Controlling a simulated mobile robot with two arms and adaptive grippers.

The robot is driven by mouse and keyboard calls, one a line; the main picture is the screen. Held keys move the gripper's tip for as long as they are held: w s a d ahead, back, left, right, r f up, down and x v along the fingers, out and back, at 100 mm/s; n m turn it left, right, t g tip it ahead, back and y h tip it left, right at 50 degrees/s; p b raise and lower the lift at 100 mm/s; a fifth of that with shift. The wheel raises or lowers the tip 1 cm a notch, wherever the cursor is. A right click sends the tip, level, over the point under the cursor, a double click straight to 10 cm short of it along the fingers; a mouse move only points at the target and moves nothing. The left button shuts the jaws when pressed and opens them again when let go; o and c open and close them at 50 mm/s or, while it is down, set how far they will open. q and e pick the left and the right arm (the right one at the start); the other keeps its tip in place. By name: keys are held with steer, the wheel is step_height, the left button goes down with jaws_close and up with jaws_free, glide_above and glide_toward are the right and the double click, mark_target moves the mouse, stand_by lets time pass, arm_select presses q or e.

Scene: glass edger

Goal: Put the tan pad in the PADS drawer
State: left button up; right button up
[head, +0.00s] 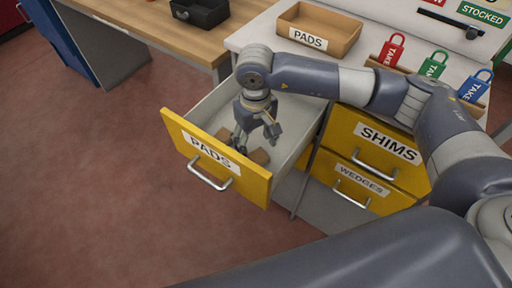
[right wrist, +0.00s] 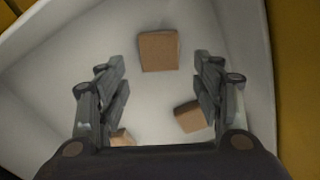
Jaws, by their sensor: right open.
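The PADS drawer (head: 225,168) is pulled open, with a yellow front, a bar handle and a pale inside. My right gripper (head: 257,138) points down into it, fingers apart. In the right wrist view the gripper (right wrist: 158,75) is open with nothing between its fingers. Three tan pads lie on the drawer floor there: one (right wrist: 159,50) ahead of the fingertips, one (right wrist: 190,116) near the right finger, and one (right wrist: 122,138) partly hidden by the gripper. I cannot tell which is the task's pad. My left gripper is not in view.
A tan tray labelled PADS (head: 320,32) stands on the pale bench top and looks empty. The SHIMS drawer (head: 375,145) and WEDGES drawer (head: 360,185) are shut. Red, green and blue TAKE tags (head: 433,66) are behind my right arm. A black bin (head: 200,12) sits on the wooden bench.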

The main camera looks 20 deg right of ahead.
mark_target(256, 152)
step_height(256, 152, up, 9)
steer(key=b, duration=0.1)
steer(key=shift+f, duration=0.1)
stand_by(1.2)
